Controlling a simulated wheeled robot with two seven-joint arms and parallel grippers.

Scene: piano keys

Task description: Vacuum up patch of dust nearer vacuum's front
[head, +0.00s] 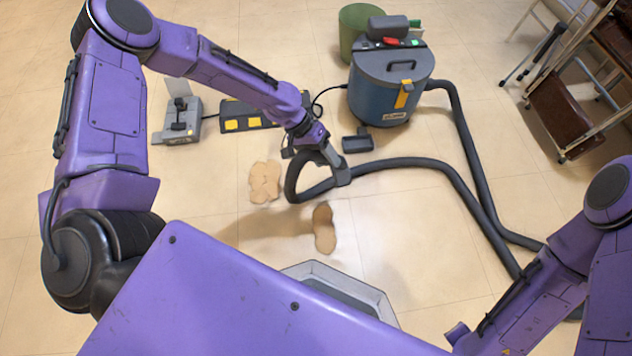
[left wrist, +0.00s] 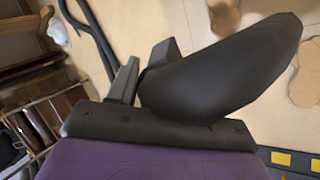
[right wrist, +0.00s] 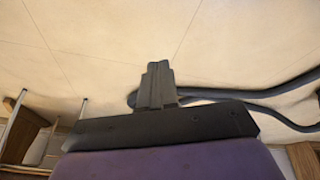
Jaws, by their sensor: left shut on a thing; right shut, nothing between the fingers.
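The blue and grey canister vacuum (head: 380,98) stands at the top centre of the head view. Its dark hose (head: 425,164) loops round on the right and back to my left gripper (head: 338,170), which is shut on it above the floor. The hose's thick curved end (left wrist: 225,75) fills much of the left wrist view. Two tan dust patches lie on the floor: a wider one (head: 265,182) left of the held hose, and a narrower one (head: 324,228) below it. My right gripper (right wrist: 158,85) is shut and empty.
A grey device (head: 180,125) and a black and yellow strip (head: 245,118) lie left of the vacuum, a small dark tray (head: 357,141) in front of it. A green bin (head: 358,25) stands behind. A framed rack (head: 575,90) stands at right. Floor between is open.

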